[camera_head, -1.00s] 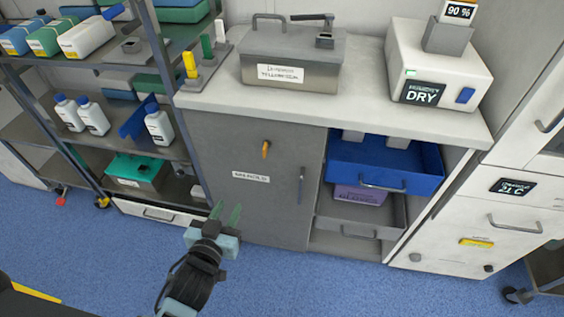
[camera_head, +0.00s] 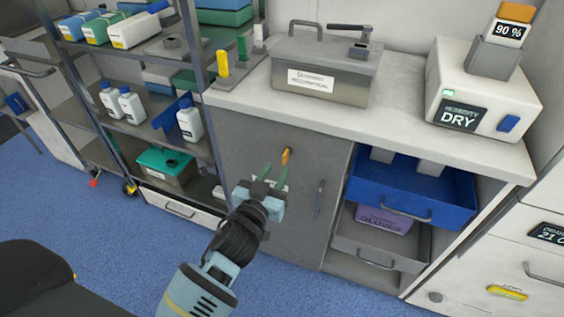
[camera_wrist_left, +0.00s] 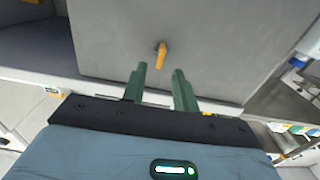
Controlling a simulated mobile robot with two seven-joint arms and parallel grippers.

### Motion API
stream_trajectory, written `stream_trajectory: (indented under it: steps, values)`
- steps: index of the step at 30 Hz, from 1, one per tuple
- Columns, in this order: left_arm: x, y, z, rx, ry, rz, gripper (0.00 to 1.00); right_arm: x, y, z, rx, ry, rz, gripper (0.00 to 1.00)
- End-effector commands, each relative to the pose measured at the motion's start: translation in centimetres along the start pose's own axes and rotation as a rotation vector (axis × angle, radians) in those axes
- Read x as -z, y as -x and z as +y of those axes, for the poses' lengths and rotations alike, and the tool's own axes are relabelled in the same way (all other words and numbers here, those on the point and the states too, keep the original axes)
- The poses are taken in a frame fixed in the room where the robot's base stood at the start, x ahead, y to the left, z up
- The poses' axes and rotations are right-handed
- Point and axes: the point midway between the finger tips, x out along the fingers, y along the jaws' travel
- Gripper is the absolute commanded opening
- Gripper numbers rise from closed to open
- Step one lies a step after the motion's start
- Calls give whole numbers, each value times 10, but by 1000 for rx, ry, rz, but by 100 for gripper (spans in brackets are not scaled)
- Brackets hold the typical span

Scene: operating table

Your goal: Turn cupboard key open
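The orange cupboard key (camera_head: 286,156) sits in the upper part of the grey cupboard door (camera_head: 255,140), in the head view. In the left wrist view the key (camera_wrist_left: 160,55) hangs roughly upright, leaning slightly, just beyond the fingertips. My left gripper (camera_head: 272,172) has two green fingers, spread apart with nothing between them. It is in front of the door, a little below the key. In the left wrist view the open fingers (camera_wrist_left: 161,80) lie to either side of the key's line, short of it. The door is closed. The gripper partly covers the door's label. My right gripper is not seen.
The door's vertical handle (camera_head: 320,199) is right of the key. A blue drawer (camera_head: 440,190) stands pulled out further right. A shelf rack (camera_head: 205,90) with bottles stands left. The worktop (camera_head: 400,115) above carries a metal box (camera_head: 325,75) and a white device (camera_head: 490,90).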

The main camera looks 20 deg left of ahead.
Motion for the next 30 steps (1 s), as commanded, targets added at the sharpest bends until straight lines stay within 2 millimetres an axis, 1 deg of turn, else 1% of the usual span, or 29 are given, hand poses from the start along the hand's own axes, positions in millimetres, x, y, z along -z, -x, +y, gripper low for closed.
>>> stream_trajectory:
  steps: [1, 3, 9, 14, 21, 27, 28, 30]
  values:
    - [0, -8, 0, 0, -1, 1, 29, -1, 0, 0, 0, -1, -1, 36]
    - [1, -18, 0, 0, -2, 1, 29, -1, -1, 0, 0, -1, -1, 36]
    - [0, -38, 0, 0, 0, -1, 29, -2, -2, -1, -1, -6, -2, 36]
    - [0, -43, 0, 0, 0, -1, 29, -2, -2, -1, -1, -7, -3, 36]
    - [0, -44, 0, 0, 0, -1, 29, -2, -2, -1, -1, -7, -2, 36]
    - [0, -43, 0, 0, 0, -1, 3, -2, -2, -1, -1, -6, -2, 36]
    - [0, -43, 0, 0, 1, -1, 0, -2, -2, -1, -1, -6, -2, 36]
    - [0, -43, 0, 0, 1, -1, 0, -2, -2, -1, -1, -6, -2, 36]
